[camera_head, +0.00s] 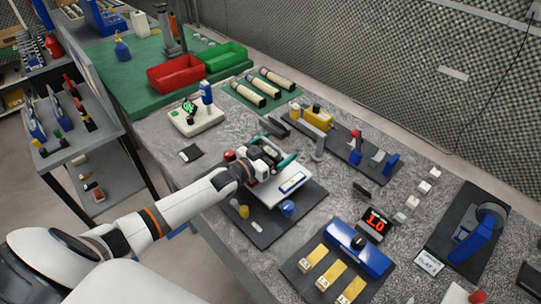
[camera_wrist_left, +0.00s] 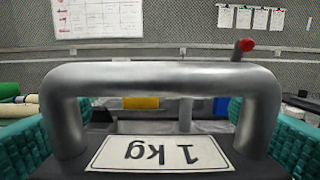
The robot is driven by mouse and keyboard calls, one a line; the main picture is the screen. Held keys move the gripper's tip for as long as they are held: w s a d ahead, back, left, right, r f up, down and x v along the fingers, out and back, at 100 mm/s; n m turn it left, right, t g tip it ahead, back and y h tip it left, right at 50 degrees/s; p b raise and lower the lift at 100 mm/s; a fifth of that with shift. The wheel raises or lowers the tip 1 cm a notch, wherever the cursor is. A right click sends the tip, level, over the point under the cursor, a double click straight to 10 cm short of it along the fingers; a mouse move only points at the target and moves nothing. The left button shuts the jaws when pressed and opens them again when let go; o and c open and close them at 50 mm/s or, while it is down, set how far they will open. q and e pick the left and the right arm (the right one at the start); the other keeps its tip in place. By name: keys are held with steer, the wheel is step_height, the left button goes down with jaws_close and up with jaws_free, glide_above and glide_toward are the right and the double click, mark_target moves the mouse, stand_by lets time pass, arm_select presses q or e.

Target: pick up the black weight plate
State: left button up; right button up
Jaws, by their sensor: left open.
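In the left wrist view, a black weight plate (camera_wrist_left: 100,131) with a white label reading "1 kg", upside down, lies just ahead. A grey metal handle (camera_wrist_left: 160,78) arches over it. My left gripper (camera_head: 270,153) is open, with one teal finger pad on each side of the handle in the wrist view. The pads look apart from the handle's legs; contact cannot be told. In the head view, the gripper hides most of the plate, above a white scale-like device (camera_head: 290,184) with a blue-edged panel. My right gripper is not in view.
A dark mat (camera_head: 265,225) beneath carries a yellow and a blue piece. A blue device (camera_head: 358,247) stands at the front, beside a red digital display (camera_head: 376,222). A dark tool rack (camera_head: 345,150) stands behind. Red (camera_head: 176,73) and green (camera_head: 222,60) bins stand at back left.

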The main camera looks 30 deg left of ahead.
arm_select(q)
steer(key=c, duration=1.6)
steer(key=shift+w+r, duration=0.1)
steer(key=shift+r, duration=0.3)
steer(key=shift+c, duration=0.5)
step_height(320, 180, up, 9)
steer(key=b, duration=0.1)
steer(key=s+d+f, duration=0.4)
steer(key=s+d, duration=0.7)
steer(key=d, duration=0.1)
steer(key=s+a+r+n+t+y, duration=0.1)
steer(key=s+y, duration=0.4)
steer(key=s, duration=0.7)
steer(key=a+r+n, duration=0.1)
steer(key=n, duration=0.1)
steer(key=shift+s+n+y, duration=0.3)
steer(key=shift+n+y, duration=0.1)
steer(key=shift+a+r, duration=0.1)
